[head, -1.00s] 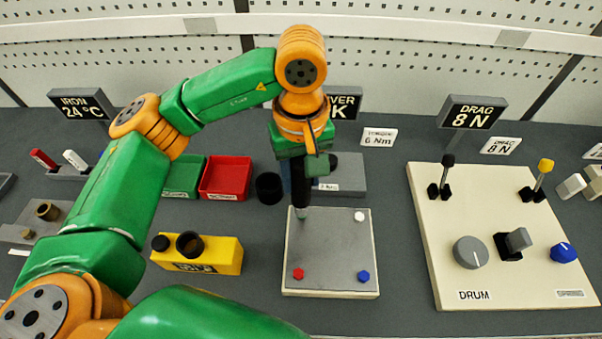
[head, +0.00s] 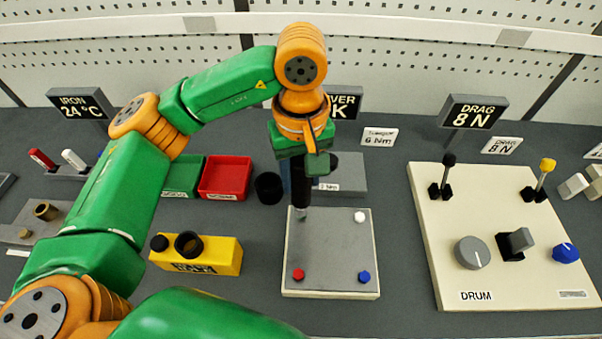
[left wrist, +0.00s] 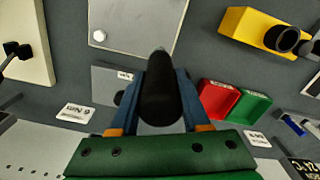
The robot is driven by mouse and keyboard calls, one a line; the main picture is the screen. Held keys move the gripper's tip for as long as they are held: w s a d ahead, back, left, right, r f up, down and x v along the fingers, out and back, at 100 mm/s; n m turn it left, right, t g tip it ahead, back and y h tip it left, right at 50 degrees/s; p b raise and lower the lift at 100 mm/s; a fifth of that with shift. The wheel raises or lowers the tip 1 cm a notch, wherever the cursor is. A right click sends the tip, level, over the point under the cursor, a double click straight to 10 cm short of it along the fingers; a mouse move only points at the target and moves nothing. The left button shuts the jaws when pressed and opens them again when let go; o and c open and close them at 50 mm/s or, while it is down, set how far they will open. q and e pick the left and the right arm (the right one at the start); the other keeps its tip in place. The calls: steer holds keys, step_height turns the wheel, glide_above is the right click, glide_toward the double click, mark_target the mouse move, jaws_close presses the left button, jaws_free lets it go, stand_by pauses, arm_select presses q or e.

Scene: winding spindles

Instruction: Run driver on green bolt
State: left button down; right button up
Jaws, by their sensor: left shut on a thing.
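The black driver (head: 301,186) is held upright in my left gripper (head: 301,160), tip down over the back left corner of the grey plate (head: 330,250). The left wrist view shows the dark driver (left wrist: 160,92) between the blue fingers of my left gripper (left wrist: 158,105). No green bolt is visible; the driver and gripper cover that back left corner. Other bolts on the plate are red (head: 298,274), blue (head: 364,277) and white (head: 359,216). Whether the tip touches a bolt cannot be told. My right gripper is not in view.
A yellow block (head: 210,258) with black sockets stands left of the plate. Red (head: 225,177) and green (head: 183,176) trays lie behind it. A black cup (head: 269,188) stands close left of the driver. A cream control board (head: 440,230) is at the right.

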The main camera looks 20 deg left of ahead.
mark_target(301, 159)
arm_select(q)
steer(key=shift+f+b, duration=0.4)
steer(key=shift+b, duration=1.05)
stand_by(5.4)
step_height(301, 159, up, 7)
steer(key=p, duration=0.6)
steer(key=shift+r, duration=0.15)
